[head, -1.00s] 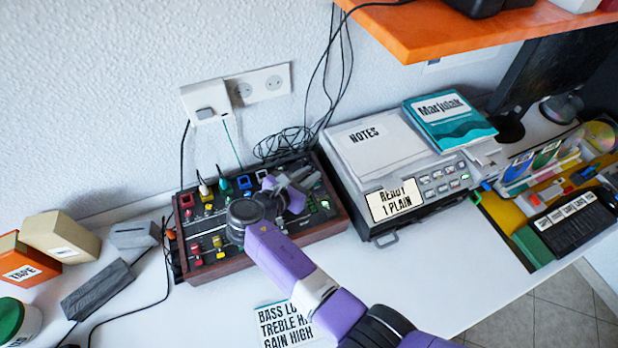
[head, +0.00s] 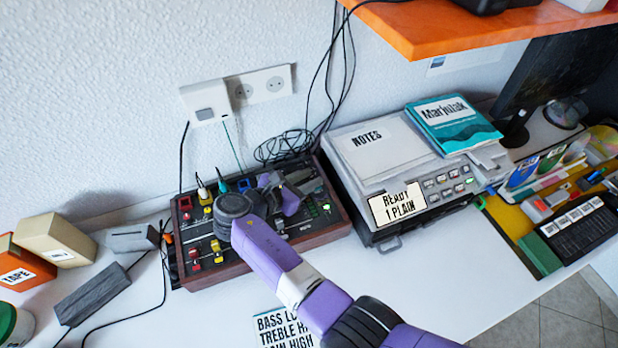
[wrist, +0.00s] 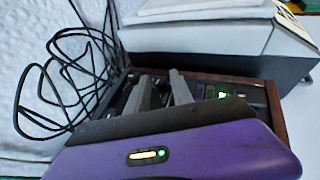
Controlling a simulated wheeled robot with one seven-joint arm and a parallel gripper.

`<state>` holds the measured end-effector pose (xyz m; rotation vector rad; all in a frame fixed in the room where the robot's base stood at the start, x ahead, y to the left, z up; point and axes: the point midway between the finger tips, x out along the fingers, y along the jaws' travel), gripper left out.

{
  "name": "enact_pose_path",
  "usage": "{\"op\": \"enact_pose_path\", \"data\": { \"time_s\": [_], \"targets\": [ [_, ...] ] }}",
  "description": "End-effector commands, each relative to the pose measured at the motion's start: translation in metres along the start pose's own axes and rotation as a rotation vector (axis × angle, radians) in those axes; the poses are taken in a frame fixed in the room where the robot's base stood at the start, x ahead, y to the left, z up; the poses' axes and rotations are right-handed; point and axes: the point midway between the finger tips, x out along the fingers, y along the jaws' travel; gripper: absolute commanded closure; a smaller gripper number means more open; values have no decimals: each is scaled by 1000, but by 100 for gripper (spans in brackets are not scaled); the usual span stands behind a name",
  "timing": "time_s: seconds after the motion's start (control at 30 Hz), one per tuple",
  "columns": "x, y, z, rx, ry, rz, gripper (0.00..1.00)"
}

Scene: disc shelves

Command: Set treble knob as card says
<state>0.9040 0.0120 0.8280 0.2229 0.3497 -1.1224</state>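The mixer (head: 196,243) is a dark box with a wooden frame. Coloured knobs and sliders cover its top. My gripper (head: 291,184) is over its back right part, pointing down. The wrist view shows two grey fingers (wrist: 162,80) apart over the panel, with a dark gap between them. I cannot tell whether a knob stands in that gap. Which knob is treble cannot be read; my arm hides part of the panel. The card (head: 283,328) at the front edge reads "BASS LO", "TREBLE H" and "GAIN HIGH", its right side partly covered by my arm.
A grey machine (head: 376,228) with "NOTES" papers and a "READY 1 PLAIN" label stands close right of the mixer. Loose black cables (head: 285,146) lie behind it. An orange shelf (head: 440,32) overhangs at upper right. Grey blocks (head: 92,293) lie at left.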

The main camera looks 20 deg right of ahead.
Motion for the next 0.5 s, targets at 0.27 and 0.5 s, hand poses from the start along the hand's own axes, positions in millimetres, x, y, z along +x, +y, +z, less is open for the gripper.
{"op": "enact_pose_path", "data": {
  "time_s": [0.27, 0.5],
  "targets": [
    [-42, 2, 0, 0, -1, 6, 72],
    [-70, 1, -1, 0, 1, 3, 72]
  ]
}}
